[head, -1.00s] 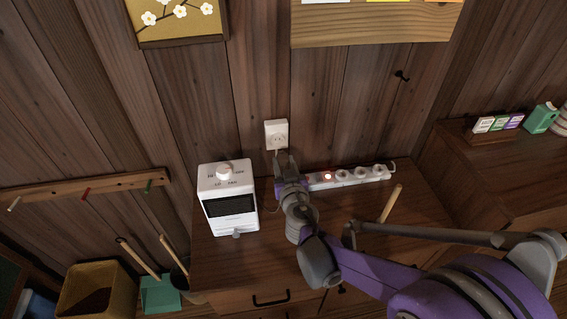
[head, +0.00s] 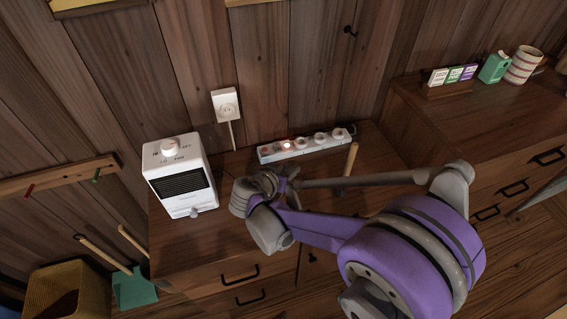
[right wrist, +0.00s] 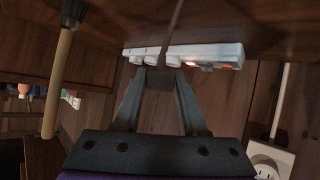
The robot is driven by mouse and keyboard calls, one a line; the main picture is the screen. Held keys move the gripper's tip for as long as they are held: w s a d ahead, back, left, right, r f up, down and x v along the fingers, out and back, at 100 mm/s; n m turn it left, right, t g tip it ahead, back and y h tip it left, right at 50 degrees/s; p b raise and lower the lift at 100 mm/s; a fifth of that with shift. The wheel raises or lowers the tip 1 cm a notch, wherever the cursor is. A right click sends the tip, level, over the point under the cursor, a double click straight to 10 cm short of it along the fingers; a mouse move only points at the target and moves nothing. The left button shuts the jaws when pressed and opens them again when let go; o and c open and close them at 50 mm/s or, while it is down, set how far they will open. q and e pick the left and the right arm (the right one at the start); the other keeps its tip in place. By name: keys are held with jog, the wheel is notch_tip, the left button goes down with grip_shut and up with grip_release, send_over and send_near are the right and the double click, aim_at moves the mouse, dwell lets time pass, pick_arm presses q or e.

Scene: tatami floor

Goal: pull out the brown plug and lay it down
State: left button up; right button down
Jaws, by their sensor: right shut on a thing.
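The power strip (head: 305,145) lies along the back of the cabinet top, with a red light lit and no plug visible in its sockets. It also shows at the top of the right wrist view (right wrist: 205,53). My right gripper (head: 272,181) is in front of the strip, partly hidden by its own arm. In the right wrist view, its fingers (right wrist: 161,80) are shut on a small dark brown block, the brown plug (right wrist: 160,77). A dark cable (right wrist: 176,18) runs upward above it. The plug appears apart from the strip. My left gripper is not in view.
A white heater (head: 181,178) stands left on the cabinet top (head: 225,235). A wall socket (head: 226,104) with a white cord is behind. Bare cabinet top shows between heater and arm.

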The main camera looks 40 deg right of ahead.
jog(key=shift+f+b, duration=2.35)
jog(key=shift+f, duration=0.9)
jog(key=shift+c, duration=1.9)
grip_release()
jog(key=p+v, duration=0.2)
jog(key=v, duration=0.9)
jog(key=shift+d, duration=0.1)
